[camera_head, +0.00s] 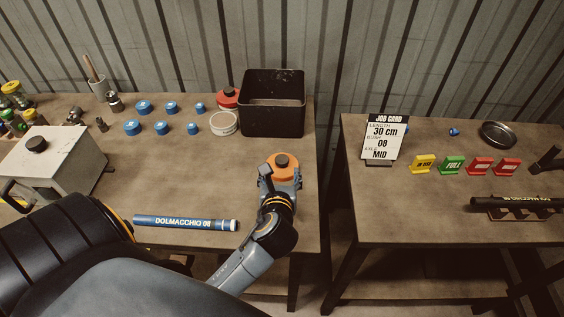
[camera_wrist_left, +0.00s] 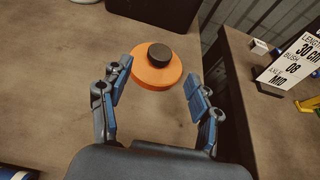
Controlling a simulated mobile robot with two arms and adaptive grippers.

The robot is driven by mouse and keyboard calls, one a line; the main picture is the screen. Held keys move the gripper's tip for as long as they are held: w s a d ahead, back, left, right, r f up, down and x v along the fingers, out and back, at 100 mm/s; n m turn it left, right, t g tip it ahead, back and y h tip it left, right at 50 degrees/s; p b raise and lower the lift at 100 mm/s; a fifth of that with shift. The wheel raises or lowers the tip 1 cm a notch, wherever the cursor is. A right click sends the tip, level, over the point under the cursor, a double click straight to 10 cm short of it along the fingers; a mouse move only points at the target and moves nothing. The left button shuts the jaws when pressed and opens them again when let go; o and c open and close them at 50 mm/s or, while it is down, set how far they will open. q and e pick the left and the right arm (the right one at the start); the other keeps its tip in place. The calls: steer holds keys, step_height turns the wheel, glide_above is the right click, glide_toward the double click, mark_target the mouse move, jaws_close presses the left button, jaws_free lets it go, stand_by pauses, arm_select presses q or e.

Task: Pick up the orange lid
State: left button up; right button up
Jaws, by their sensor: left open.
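The orange lid (camera_head: 282,161) is a round disc with a dark knob on top, near the right edge of the left table. It also shows in the left wrist view (camera_wrist_left: 151,75), lying flat just beyond and partly between my fingertips. My left gripper (camera_head: 280,172) is open and empty, with one finger on each side of the lid's near edge; its blue-padded fingers show in the left wrist view (camera_wrist_left: 160,83). I cannot tell if a finger touches the lid. My right gripper is not in view.
A black bin (camera_head: 273,118) stands behind the lid, with a red lid (camera_head: 228,97) and a white round container (camera_head: 223,123) beside it. The job card (camera_head: 382,138) stands on the right table, across a gap.

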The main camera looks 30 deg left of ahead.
mark_target(282, 161)
arm_select(q)
steer(key=shift+w+a+f, duration=0.25)
steer(key=shift+w+a, duration=0.1)
steer(key=shift+w, duration=0.2)
steer(key=shift+w+a+f, duration=0.15)
steer(key=shift+w, duration=0.05)
steer(key=shift+p+x, duration=0.3)
steer(key=shift+x, duration=0.5)
steer(key=x, duration=0.3)
steer(key=shift+w, duration=0.2)
steer(key=shift+w+a+f, duration=0.1)
steer(key=shift+w, duration=0.05)
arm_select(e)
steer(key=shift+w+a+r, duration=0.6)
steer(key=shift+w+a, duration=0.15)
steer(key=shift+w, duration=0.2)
arm_select(q)
steer(key=shift+c, duration=1.4)
steer(key=c, duration=0.9)
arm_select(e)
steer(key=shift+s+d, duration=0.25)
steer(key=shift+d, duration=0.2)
